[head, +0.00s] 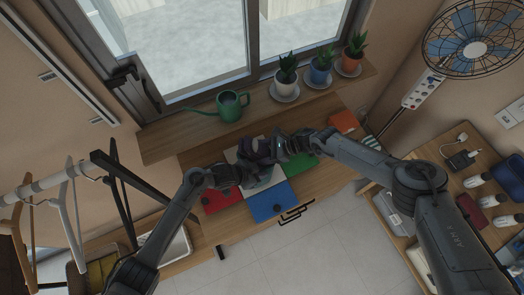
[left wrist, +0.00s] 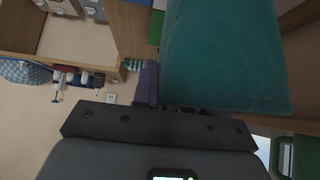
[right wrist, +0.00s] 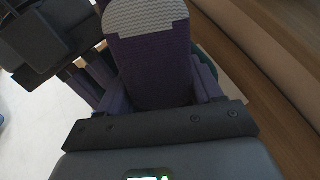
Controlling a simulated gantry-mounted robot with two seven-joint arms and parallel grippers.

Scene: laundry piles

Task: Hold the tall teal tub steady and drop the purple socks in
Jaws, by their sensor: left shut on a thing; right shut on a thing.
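The tall teal tub fills the upper right of the left wrist view (left wrist: 222,55); in the head view it is mostly hidden by my grippers. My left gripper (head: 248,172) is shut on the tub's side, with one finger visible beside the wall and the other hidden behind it. My right gripper (head: 279,147) is shut on the purple socks (right wrist: 152,72), which have a pale grey patch. In the head view the socks (head: 260,148) appear as a dark purple bundle over the tub area. How far they are above the rim I cannot tell.
Red (head: 221,199), blue (head: 270,201) and green (head: 302,163) flat pieces lie around the tub on the wooden table. A green watering can (head: 230,106) and several potted plants stand on the sill behind. Clothes hangers (head: 72,215) hang at left.

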